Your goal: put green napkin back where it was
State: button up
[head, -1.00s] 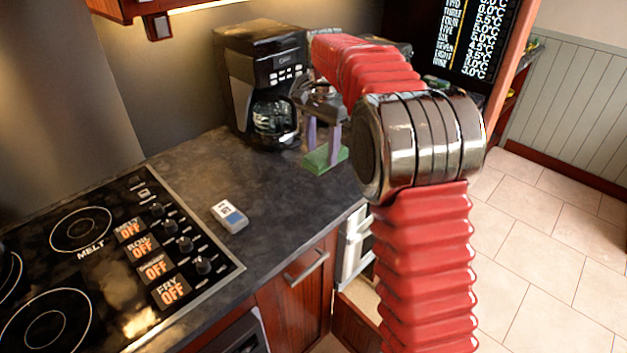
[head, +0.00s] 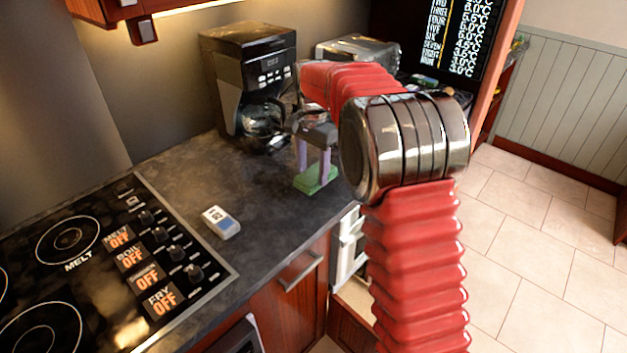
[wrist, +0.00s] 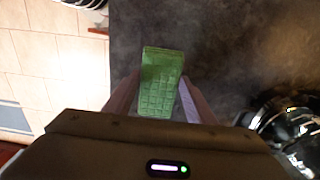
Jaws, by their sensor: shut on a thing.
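The green napkin (head: 316,180) is a small flat green block at the counter, near its front edge, in front of the coffee maker. My gripper (head: 314,168) points down with its two purple fingers at the napkin and is shut on it. In the wrist view the napkin (wrist: 161,82) shows between the fingers, with an embossed grid on its face. Whether the napkin touches the counter or hangs just above it, I cannot tell.
A black coffee maker (head: 250,85) stands behind my gripper. A toaster (head: 357,48) is farther back. A small white and blue box (head: 221,222) lies on the counter (head: 262,205) beside the stove (head: 110,255). The counter between box and napkin is clear.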

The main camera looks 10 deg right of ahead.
aim_at(313, 174)
jog(key=shift+f, duration=1.9)
jog(key=o, duration=0.9)
jog(key=shift+o, duration=0.2)
